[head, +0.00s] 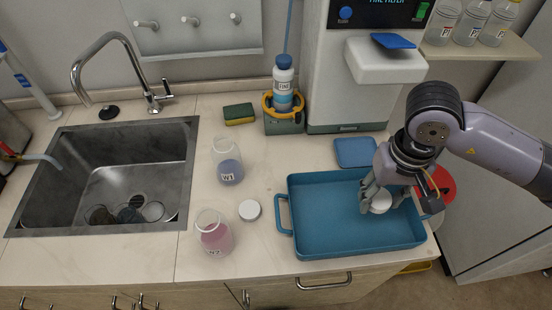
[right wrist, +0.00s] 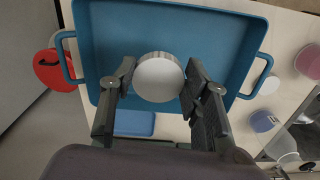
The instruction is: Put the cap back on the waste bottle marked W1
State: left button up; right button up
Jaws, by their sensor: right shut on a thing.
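The waste bottle marked W1 (head: 228,168), clear with purple-blue liquid, stands open on the counter right of the sink. It also shows at the right of the right wrist view (right wrist: 264,122). My right gripper (head: 377,197) is over the right part of the blue tray (head: 325,243), shut on a round white cap (head: 381,203). In the right wrist view the white cap (right wrist: 158,78) sits between the two fingers. Whether the cap still touches the tray floor is unclear. A second white cap (head: 249,210) lies on the counter. My left gripper is out of view.
An open bottle with pink liquid (head: 214,236), its label apparently W2, stands near the front edge. A sponge (head: 239,114), a bottle in a caddy (head: 283,85) and a blue pad (head: 355,152) sit behind. The sink (head: 110,175) is left.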

aim_at(225, 154)
jog(key=k+j+z, duration=0.15)
jog(key=k+j, duration=0.1)
jog(key=j, duration=0.25)
jog(key=k+j, duration=0.15)
jog(key=j, duration=0.2)
jog(key=k+j, duration=0.1)
jog(key=j, duration=0.25)
